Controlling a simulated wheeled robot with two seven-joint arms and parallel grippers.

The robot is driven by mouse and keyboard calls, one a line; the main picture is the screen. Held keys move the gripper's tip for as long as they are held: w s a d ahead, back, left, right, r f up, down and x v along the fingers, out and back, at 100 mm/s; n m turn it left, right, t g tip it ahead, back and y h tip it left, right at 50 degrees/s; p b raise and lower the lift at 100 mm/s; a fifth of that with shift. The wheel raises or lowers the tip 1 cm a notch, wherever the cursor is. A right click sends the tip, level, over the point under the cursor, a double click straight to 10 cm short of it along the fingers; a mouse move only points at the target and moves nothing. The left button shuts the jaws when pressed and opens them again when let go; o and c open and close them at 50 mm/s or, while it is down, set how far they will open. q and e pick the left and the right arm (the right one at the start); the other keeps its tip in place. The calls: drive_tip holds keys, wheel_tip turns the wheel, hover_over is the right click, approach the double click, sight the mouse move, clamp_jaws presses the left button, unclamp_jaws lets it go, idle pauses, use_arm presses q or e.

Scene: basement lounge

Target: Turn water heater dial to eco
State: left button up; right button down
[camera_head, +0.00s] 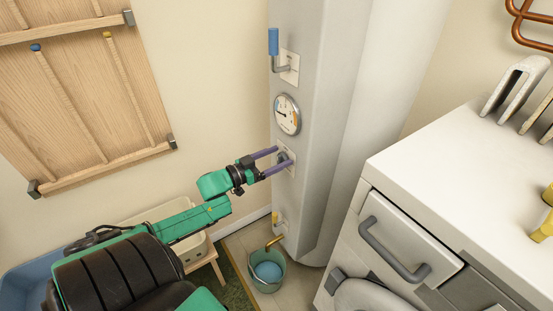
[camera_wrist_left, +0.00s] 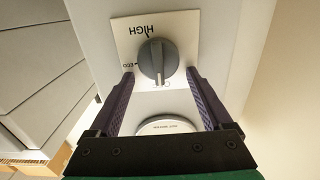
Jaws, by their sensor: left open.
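The water heater (camera_head: 312,120) is a tall pale-grey cabinet standing against the wall. Its grey dial (camera_wrist_left: 158,61) sits on a white plate marked HIGH, ECO and a third label that the knob partly hides. The wrist view is upside down. A pale mark on the knob appears to face the third label, not ECO. My left gripper (camera_head: 285,157) is open at the heater's front. In the left wrist view its purple fingertips (camera_wrist_left: 159,75) stand on either side of the dial; I cannot tell whether they touch it. In the head view the fingers partly cover the dial. My right gripper is not in view.
A round gauge (camera_head: 287,115) and a blue-handled valve (camera_head: 273,42) sit above the dial. A green bucket (camera_head: 267,270) stands on the floor below. A white-topped appliance (camera_head: 470,165) with a drawer handle stands at right.

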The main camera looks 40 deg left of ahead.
use_arm(q)
clamp_jaws()
drive_tip(key=shift+d+f, duration=0.1)
idle(0.3)
